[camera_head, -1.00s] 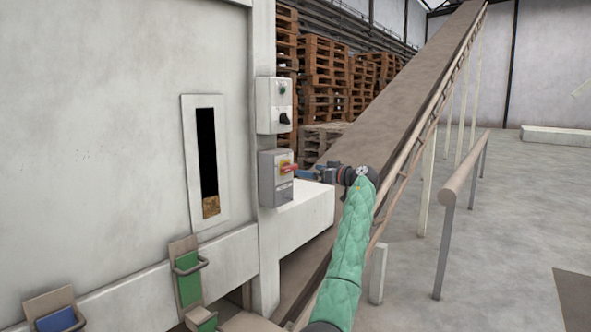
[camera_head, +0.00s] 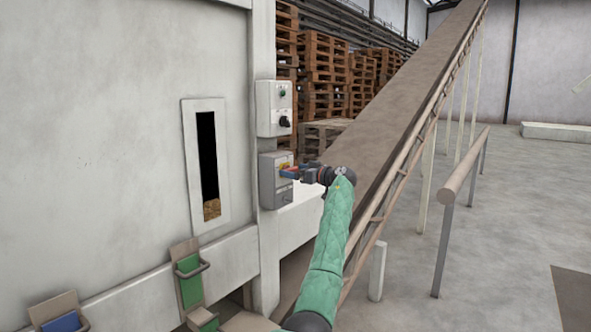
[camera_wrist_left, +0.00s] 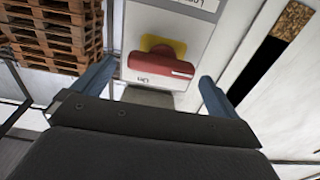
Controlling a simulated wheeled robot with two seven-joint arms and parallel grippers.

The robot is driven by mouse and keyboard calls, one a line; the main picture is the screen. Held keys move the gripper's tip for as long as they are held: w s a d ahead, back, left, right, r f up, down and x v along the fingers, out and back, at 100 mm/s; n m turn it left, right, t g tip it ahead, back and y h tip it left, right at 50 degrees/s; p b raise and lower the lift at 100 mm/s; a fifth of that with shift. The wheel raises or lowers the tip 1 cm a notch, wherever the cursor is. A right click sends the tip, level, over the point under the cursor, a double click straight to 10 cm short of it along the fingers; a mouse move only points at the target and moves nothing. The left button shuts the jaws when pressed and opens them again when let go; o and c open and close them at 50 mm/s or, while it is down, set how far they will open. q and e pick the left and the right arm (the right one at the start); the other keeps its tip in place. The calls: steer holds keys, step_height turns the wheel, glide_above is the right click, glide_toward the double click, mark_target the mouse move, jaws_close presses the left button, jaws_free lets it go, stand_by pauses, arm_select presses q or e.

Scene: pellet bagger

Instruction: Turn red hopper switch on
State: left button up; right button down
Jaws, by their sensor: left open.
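The red hopper switch (camera_wrist_left: 160,65) is a red rotary handle on a yellow plate, on the front of a grey box (camera_head: 271,189) fixed to the machine's post. In the left wrist view the handle lies crosswise between my left gripper's two blue fingers, a little beyond their tips. In the head view my left gripper (camera_head: 290,171) is at the switch, its fingers partly covering the handle. The gripper is open, with nothing held. I cannot tell if the fingers touch the handle. My right gripper is not in view.
A second control box (camera_head: 273,108) with a black knob sits just above. The white machine panel (camera_head: 100,120) with a narrow window (camera_head: 208,165) is to the left. A sloping conveyor (camera_head: 400,90) rises behind my arm. Stacked pallets (camera_head: 325,75) stand behind.

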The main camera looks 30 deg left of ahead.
arm_select(q)
steer(key=shift+a, duration=0.25)
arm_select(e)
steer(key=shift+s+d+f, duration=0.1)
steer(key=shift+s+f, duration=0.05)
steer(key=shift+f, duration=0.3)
arm_select(q)
steer(key=c, duration=1)
